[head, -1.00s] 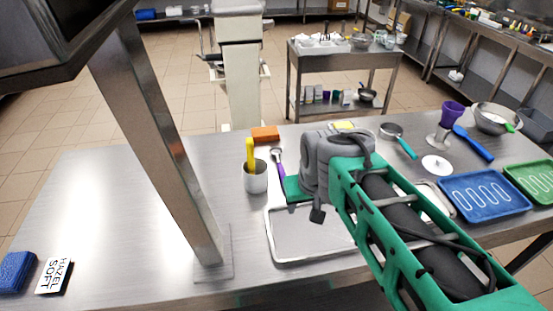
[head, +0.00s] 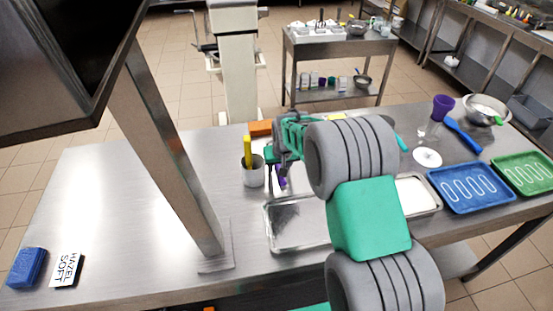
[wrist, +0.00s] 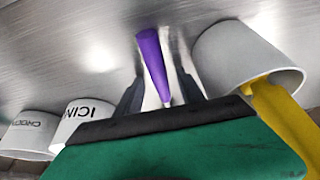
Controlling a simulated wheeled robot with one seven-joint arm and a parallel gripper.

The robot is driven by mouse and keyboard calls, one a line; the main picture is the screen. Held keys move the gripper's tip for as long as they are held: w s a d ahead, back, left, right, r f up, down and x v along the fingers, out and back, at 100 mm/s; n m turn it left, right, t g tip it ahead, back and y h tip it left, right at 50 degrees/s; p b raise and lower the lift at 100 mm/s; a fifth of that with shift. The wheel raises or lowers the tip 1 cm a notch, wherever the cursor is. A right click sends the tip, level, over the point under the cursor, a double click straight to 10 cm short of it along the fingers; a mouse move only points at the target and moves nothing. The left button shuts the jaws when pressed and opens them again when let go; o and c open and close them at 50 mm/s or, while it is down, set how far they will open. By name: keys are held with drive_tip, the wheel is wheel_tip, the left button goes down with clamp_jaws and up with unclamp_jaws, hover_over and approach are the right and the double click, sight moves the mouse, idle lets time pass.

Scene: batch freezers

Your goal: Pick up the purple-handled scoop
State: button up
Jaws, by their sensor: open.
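The purple-handled scoop (wrist: 152,60) shows in the wrist view as a purple handle between my two dark fingers. In the head view a bit of its purple handle (head: 282,178) shows beside my gripper, and its bowl is hidden. My gripper (wrist: 158,72) is open, with a finger on each side of the handle and visible gaps. In the head view my gripper (head: 274,176) is just right of a grey cup. Whether the handle touches anything is hard to tell.
The grey cup (wrist: 225,60) holding a yellow-handled tool (wrist: 280,115) stands close to my right finger in the wrist view. Two white labelled containers (wrist: 85,115) (wrist: 28,135) are at left. A metal tray (head: 290,246) lies in front in the head view.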

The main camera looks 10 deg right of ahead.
idle(0.4)
clamp_jaws()
idle(0.4)
